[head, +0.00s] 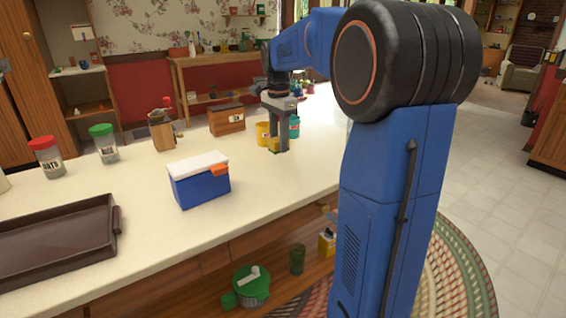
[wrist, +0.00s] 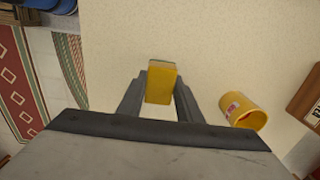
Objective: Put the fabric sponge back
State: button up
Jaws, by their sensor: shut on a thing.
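The sponge (wrist: 161,83) is a yellow block between my two gripper fingers in the wrist view. My gripper (wrist: 160,100) is shut on it, with one finger at each side. In the head view my gripper (head: 278,143) points down at the far part of the pale counter (head: 130,205). Only a small yellow bit of the sponge (head: 273,145) shows there, low by the fingers. I cannot tell whether the sponge touches the counter.
A yellow cup (wrist: 243,110) stands right of my gripper in the wrist view. In the head view a teal can (head: 294,127), a wooden box (head: 227,119), a blue cooler (head: 198,180) and a brown tray (head: 60,242) stand on the counter.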

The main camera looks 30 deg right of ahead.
aim_at(278, 139)
jog(key=shift+f, duration=3.45)
jog(key=shift+f, duration=0.1)
jog(key=o, duration=1)
notch_tip(278, 139, up, 11)
jog(key=shift+a+r, duration=0.1)
jog(key=shift+r, duration=0.55)
